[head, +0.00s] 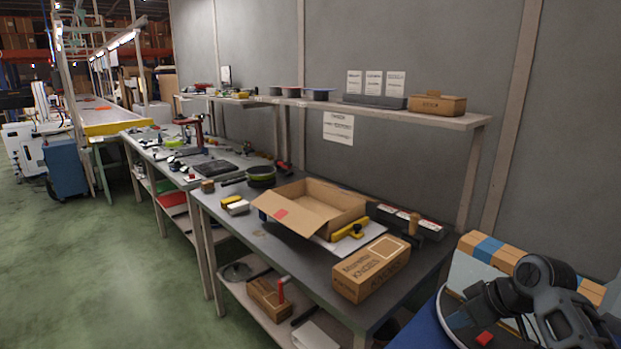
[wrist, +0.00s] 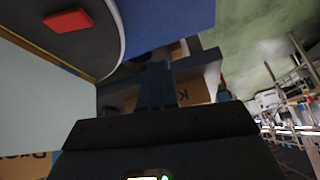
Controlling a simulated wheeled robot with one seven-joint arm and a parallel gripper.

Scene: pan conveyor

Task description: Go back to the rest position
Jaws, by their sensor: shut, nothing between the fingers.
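My gripper (wrist: 157,82) shows in the wrist view as dark fingers closed together at the middle of the picture, with nothing between them. Behind the fingertips is a cardboard box with dark lettering (wrist: 196,92), apart from them as far as I can tell. In the head view my dark grey arm is folded at the lower right corner, beside the workbench. The fingers cannot be made out in the head view.
The workbench (head: 225,203) carries an open carton (head: 345,203) and a closed box (head: 371,268). Taped boxes (head: 478,247) stand right of the bench, close to my arm. A conveyor (head: 105,128) is at the far left. The green floor (head: 90,270) at left is clear.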

